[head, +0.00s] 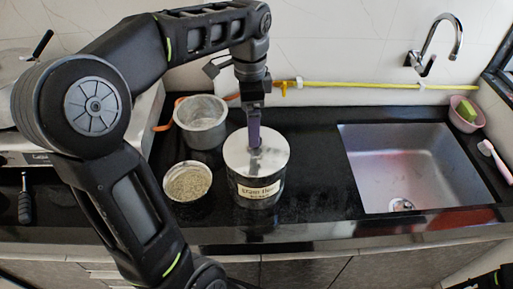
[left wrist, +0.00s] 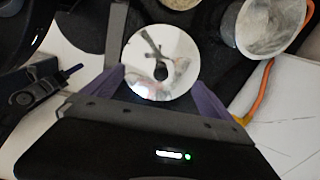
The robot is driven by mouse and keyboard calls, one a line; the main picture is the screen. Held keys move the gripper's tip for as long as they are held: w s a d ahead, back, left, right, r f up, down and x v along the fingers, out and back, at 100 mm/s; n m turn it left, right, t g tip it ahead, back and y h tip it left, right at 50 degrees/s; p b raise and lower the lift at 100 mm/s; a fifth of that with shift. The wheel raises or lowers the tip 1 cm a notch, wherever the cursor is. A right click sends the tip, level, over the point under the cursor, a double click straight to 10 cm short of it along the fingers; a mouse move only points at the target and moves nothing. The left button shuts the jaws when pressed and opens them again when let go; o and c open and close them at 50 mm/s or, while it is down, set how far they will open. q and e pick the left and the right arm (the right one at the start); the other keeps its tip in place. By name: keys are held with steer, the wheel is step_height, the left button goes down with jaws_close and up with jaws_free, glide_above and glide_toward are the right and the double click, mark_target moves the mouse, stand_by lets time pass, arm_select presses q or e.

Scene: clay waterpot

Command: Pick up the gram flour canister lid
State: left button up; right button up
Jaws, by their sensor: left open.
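The gram flour canister (head: 258,187) stands upright on the black counter, with its label facing me. Its round shiny metal lid (head: 256,153) is on top. In the left wrist view the lid (left wrist: 161,62) is a mirror-like disc with a dark knob (left wrist: 161,71) at its middle. My left gripper (head: 254,146) points down over the lid's middle and hides the knob in the head view. In the left wrist view the purple fingers of this gripper (left wrist: 160,88) are spread wide and empty, one on each side of the lid. Whether they touch it I cannot tell. My right gripper is not in view.
A metal pot (head: 201,122) stands behind and left of the canister. A bowl of grain (head: 187,182) is close to its left. A sink (head: 415,168) is on the right, with a tap (head: 432,50) behind. A yellow hose (head: 350,86) runs along the wall. A stove (head: 35,145) is at the left. Counter between canister and sink is clear.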

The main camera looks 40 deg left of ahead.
arm_select(q)
steer(key=f, duration=0.1)
steer(key=w+f, duration=0.1)
steer(key=shift+w+d+f, duration=0.2)
steer(key=shift+d+f, duration=0.15)
steer(key=shift+f, duration=0.05)
steer(key=shift+w+d, duration=0.1)
steer(key=shift+d, duration=0.1)
steer(key=shift+s+a, duration=0.25)
steer(key=shift+s, duration=0.1)
steer(key=shift+a+f+p, duration=0.1)
steer(key=shift+f+p, duration=0.2)
steer(key=shift+p, duration=0.05)
steer(key=f, duration=0.3)
steer(key=f+p, duration=0.1)
steer(key=shift+w+d+f, duration=0.2)
steer(key=shift+d+f, duration=0.05)
steer(key=shift+f, duration=0.05)
steer(key=shift+s+a, duration=0.1)
steer(key=shift+c, duration=0.4)
